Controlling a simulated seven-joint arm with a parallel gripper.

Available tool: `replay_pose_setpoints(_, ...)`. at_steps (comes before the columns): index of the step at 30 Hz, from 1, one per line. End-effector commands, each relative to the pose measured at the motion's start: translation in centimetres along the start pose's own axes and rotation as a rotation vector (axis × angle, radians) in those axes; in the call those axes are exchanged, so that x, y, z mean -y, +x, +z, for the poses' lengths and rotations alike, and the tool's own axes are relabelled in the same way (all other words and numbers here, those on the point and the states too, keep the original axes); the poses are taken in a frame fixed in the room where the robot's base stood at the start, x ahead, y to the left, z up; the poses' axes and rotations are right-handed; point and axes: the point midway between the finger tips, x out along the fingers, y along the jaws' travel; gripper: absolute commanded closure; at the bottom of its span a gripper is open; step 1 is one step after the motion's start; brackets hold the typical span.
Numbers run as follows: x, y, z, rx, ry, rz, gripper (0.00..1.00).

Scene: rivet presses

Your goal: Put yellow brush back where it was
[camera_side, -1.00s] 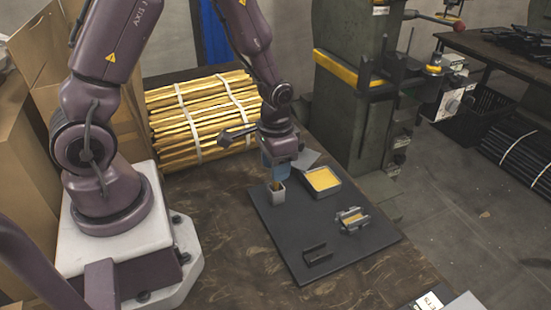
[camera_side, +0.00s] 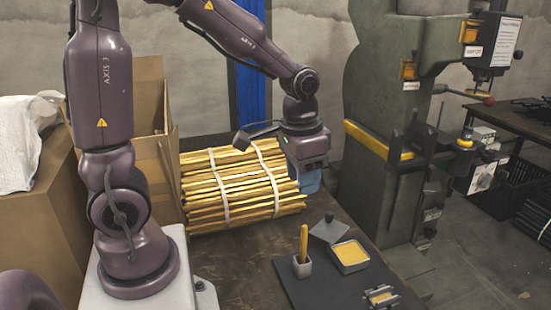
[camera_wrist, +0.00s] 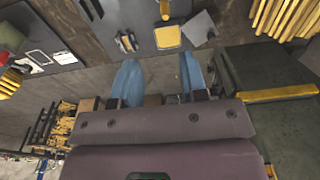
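The yellow brush (camera_side: 304,243) stands nearly upright in a small grey square cup (camera_side: 301,266) on the dark mat (camera_side: 300,294). Its handle points up and its lower end is hidden inside the cup. It also shows at the top edge of the wrist view (camera_wrist: 165,9). My gripper (camera_side: 309,180) is raised well above the mat, apart from the brush. In the wrist view its two blue fingers (camera_wrist: 160,72) are spread with nothing between them.
A tray with yellow filling (camera_side: 349,255), a grey plate (camera_side: 329,229) and a small metal fixture (camera_side: 381,297) are right of the cup. A bundle of yellow sticks (camera_side: 235,185) lies behind. The green press (camera_side: 390,140) stands at right.

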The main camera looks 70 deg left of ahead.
Motion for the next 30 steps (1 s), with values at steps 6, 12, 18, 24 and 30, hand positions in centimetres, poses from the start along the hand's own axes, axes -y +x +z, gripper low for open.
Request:
replay_pose_setpoints(6, -2.0, -6.8, 4.0, -0.208, 0.003, -0.007, 0.6)
replay_pose_setpoints(12, -3.1, -9.8, 7.6, -0.351, 0.0, 0.002, 0.6)
replay_pose_setpoints(18, -3.5, -10.5, 9.1, -0.406, -0.002, 0.009, 0.6)
replay_pose_setpoints(24, -3.5, -10.6, 9.2, -0.408, -0.003, 0.009, 0.6)
replay_pose_setpoints(30, -3.5, -10.6, 9.2, -0.408, -0.003, 0.009, 0.6)
